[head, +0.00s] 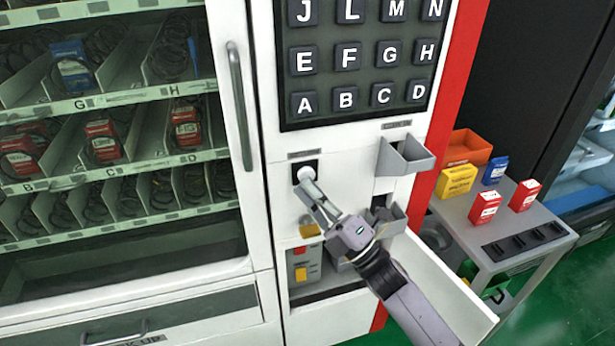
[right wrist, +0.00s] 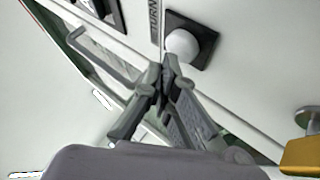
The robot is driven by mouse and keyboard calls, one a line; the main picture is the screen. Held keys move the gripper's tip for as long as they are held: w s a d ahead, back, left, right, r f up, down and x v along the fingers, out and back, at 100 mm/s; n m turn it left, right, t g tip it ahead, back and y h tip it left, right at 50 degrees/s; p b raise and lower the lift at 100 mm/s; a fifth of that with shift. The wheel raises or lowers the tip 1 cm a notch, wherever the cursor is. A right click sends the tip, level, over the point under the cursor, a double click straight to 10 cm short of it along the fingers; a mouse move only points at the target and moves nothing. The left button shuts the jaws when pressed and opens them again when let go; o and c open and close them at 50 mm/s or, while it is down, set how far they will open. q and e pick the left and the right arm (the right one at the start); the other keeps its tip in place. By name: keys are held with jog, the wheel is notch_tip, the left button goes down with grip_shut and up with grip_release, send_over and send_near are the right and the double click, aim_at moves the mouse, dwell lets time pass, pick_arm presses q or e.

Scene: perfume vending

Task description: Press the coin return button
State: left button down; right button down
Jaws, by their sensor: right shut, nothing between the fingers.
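The coin return button is a round white knob (head: 306,172) on a black square plate, set in the white front of the vending machine below the lettered keypad. In the right wrist view the white button (right wrist: 181,43) shows just past the fingertips, with a label partly reading "TURN" beside its plate. My right gripper (head: 308,187) is shut and empty. Its fingertips (right wrist: 168,66) are at the lower edge of the button; I cannot tell whether they touch it. My left gripper is not in view.
The lettered keypad (head: 365,55) is above. A grey coin tray (head: 405,157) sticks out to the right of the button. A glass door with a long handle (head: 240,105) is on the left. A side table (head: 500,250) with small coloured boxes stands at right.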

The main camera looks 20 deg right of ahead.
jog(key=shift+w, duration=0.5)
jog(key=shift+s, duration=0.15)
dwell(0.5)
jog(key=shift+s, duration=0.75)
jog(key=s+p, duration=0.1)
jog(key=s, duration=0.4)
jog(key=shift+d, duration=0.1)
